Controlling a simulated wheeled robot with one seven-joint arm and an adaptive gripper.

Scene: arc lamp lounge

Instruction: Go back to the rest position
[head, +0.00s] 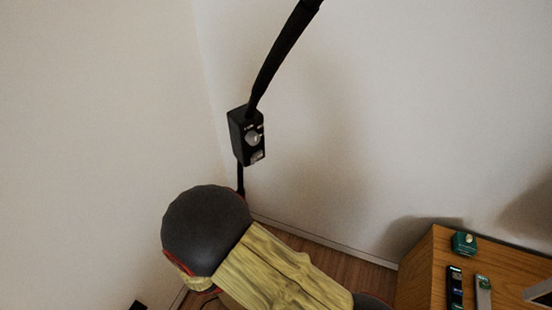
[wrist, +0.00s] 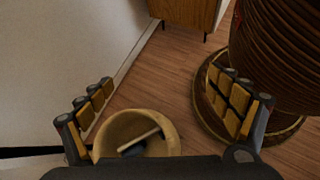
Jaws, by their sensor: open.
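My gripper (wrist: 163,80) shows in the wrist view with its two padded fingers spread wide apart. Nothing is held between them. Below it, a round tan bowl-like thing (wrist: 172,128) with a pale stick across it shows near the bottom, partly hidden by the gripper's body. I cannot tell how far below the fingers it is. In the head view my arm crosses the bottom middle, and the gripper is out of sight there.
A black lamp pole (head: 283,50) with a dial box (head: 246,136) stands near the wall corner. A wooden cabinet (head: 422,275) at lower right bears a green box (head: 463,243) and two remotes. A large ribbed brown thing (wrist: 285,50) stands right of the fingers. Some floor (wrist: 182,80) is bare.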

